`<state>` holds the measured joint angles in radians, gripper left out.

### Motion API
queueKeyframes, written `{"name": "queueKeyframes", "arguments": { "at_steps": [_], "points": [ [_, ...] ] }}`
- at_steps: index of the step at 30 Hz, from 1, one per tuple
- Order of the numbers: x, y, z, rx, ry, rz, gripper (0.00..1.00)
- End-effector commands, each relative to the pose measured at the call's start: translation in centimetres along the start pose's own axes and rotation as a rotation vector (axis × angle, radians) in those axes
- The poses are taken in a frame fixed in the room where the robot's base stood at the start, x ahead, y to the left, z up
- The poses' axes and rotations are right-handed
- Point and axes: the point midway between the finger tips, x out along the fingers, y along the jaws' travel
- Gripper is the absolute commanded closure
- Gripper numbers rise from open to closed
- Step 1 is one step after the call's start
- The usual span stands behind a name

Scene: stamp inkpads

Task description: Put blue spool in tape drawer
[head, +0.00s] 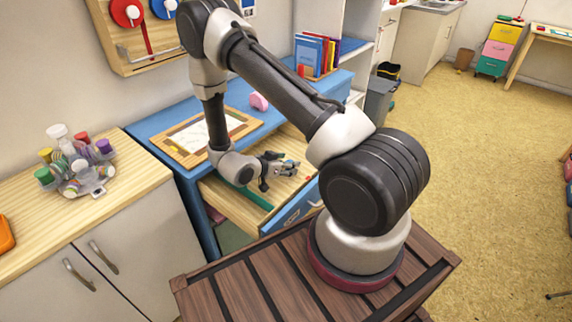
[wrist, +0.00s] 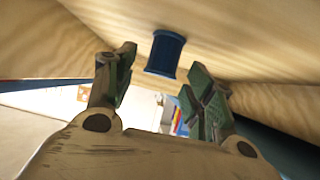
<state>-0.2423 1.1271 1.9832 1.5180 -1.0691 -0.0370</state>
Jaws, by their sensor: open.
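A blue spool (wrist: 165,53) shows in the wrist view against pale wood, just beyond the fingertips and roughly between them. My gripper (wrist: 160,78) is open and empty; no contact with the spool shows. In the head view my gripper (head: 286,168) is low over the open wooden drawer (head: 232,205) of the blue desk. The spool cannot be made out clearly there beside the fingers. The drawer's blue front (head: 300,207) faces my base and is partly hidden by my arm. I see no label showing whether this is the tape drawer.
A green strip (head: 247,196) lies along the drawer's left side. On the desk are a wooden-framed board (head: 207,131), a pink object (head: 259,101) and books (head: 314,52). A carousel of colored items (head: 75,163) stands on the left cabinet. Open floor lies right.

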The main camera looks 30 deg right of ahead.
Motion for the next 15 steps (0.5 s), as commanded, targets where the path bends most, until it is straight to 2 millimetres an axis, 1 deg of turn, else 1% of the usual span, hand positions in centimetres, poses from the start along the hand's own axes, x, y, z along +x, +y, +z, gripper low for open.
{"name": "queueKeyframes", "arguments": {
  "at_steps": [2, 5, 15],
  "points": [
    [-0.3, -0.1, -0.3, 0.001, 0.000, -0.001, 0.46],
    [-1.7, -0.1, -0.2, -0.001, 0.000, -0.004, 0.46],
    [-9.2, -0.1, -0.2, 0.001, 0.000, -0.004, 0.46]
  ]
}}
